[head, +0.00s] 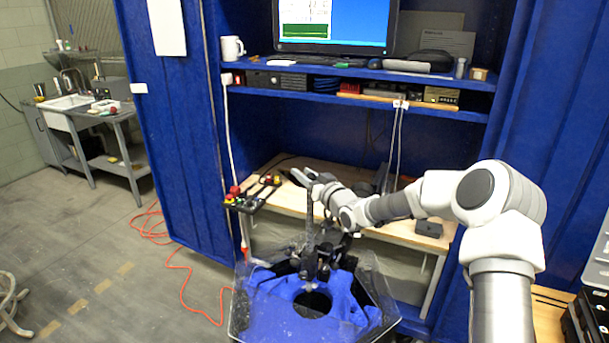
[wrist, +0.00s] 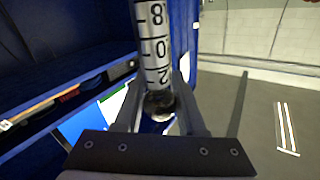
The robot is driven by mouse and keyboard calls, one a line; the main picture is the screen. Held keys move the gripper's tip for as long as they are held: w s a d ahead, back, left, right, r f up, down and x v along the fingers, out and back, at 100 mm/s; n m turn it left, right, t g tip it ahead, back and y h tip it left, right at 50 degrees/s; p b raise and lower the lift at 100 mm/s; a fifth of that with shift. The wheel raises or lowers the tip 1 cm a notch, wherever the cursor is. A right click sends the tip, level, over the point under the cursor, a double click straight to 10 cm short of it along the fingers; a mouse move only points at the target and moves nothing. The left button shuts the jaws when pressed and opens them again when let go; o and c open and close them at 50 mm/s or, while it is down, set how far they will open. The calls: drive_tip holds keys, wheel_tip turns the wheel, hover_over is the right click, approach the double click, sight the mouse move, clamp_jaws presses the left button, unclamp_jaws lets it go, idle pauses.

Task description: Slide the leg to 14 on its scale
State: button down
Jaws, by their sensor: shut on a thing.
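The leg (wrist: 153,40) is a grey metal tube with black scale marks, and it runs up from between my fingers in the wrist view. The figures 8, 0 and 2 show on it, partly cut off by its curve. My gripper (wrist: 158,92) is shut on the leg near its rounded end (wrist: 158,106). In the head view my gripper (head: 308,180) is at the top of the upright dark leg (head: 310,222), above the blue tank (head: 262,308). The scale is too small to read there, and the mark at which the leg sits cannot be told.
A wooden bench (head: 405,232) stands behind the tank, with a small control box (head: 252,196) at its left and a dark block (head: 429,229) at its right. Blue shelves (head: 350,72) hold a monitor and a mug. An orange cable (head: 181,290) lies on the open floor at left.

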drive_tip(key=shift+f, duration=0.1)
wheel_tip(320, 180, down, 14)
drive_tip(key=b, duration=1.2)
drive_tip(key=c, duration=0.5)
unclamp_jaws()
drive_tip(key=shift+r, duration=0.2)
drive_tip(key=v, duration=1.7)
drive_tip(key=shift+s+d, duration=0.1)
drive_tip(key=shift+s, duration=0.15)
